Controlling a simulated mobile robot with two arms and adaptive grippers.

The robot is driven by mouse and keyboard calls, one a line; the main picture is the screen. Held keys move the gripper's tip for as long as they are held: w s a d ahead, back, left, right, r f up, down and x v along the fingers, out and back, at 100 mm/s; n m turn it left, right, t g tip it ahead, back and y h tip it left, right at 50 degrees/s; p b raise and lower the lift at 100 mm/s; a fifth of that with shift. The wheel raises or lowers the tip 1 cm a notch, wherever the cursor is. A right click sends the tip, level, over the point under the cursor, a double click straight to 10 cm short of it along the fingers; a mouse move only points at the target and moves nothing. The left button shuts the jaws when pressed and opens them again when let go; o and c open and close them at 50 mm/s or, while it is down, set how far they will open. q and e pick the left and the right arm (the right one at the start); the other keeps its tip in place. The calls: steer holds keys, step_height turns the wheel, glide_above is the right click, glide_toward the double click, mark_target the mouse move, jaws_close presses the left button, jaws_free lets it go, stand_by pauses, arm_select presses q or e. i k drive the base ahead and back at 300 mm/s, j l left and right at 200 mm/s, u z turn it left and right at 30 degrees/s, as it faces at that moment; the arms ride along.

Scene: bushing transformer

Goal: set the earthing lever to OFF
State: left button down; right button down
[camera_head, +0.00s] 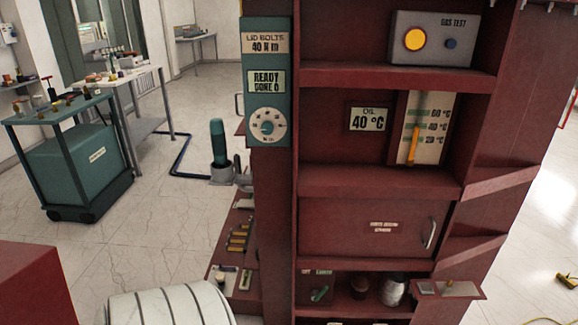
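A small green lever (320,293) sits in the low bay of the dark red cabinet (380,185). It leans, with its upper end toward the right. Two small labels (317,272) are above it, too small to read surely; this looks like the earthing lever, but I cannot be sure. I cannot tell which label it points to. Neither of my grippers is in view.
Beside the lever are a dark round part and a pale one (391,290). A closed door (366,229) is above, and a small ledge (447,289) juts out right. A white ribbed object (167,304) is at the bottom left. A trolley (72,160) stands farther left.

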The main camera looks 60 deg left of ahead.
mark_target(316, 294)
steer(key=u, duration=1.6)
